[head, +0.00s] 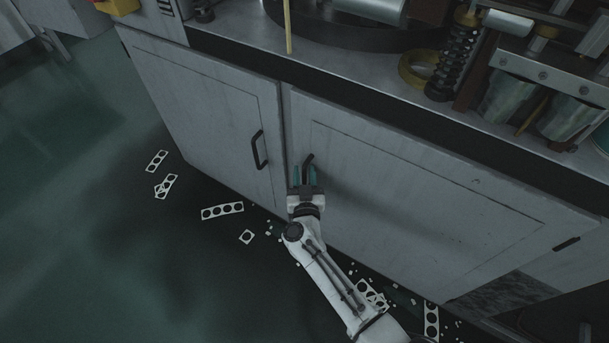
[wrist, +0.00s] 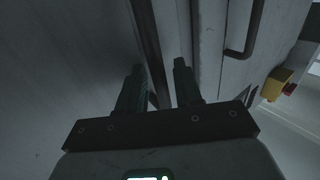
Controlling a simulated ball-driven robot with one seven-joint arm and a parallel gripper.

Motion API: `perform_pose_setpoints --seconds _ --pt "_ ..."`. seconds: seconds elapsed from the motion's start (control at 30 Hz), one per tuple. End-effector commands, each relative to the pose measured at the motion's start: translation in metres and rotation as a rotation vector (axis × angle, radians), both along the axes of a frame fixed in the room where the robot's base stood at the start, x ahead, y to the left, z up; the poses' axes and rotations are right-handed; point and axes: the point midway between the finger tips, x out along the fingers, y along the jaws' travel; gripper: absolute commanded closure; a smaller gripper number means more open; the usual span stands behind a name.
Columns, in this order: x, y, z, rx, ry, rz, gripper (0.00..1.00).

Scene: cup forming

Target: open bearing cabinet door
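The grey cabinet has a right door (head: 420,195) and a left door (head: 205,110), both looking shut. The right door's dark bar handle (head: 308,159) is near its left edge, just beyond my gripper (head: 305,172). In the wrist view, a dark bar that looks like this handle (wrist: 147,35) runs between the two fingers of my gripper (wrist: 160,65). The fingers are apart, with a visible gap on the right side of the bar. I cannot tell whether the left finger touches it. My gripper's body hides the lower part of the handle.
The left door's handle (head: 260,150) is close by on the left, also in the wrist view (wrist: 246,30). The worktop above holds a yellow ring (head: 417,69) and a black spring (head: 450,55). Punched metal strips (head: 222,210) litter the floor; open floor lies left.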

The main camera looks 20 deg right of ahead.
Motion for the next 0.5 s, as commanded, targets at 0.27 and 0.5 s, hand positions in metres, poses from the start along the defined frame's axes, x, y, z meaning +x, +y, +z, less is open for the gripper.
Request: perform_pose_setpoints --seconds 0.27,0.5 --pt "-0.0002 0.0000 0.0001 0.000 0.000 0.000 0.77" --pt "-0.0003 0.0000 0.0001 0.000 0.000 0.000 1.00"
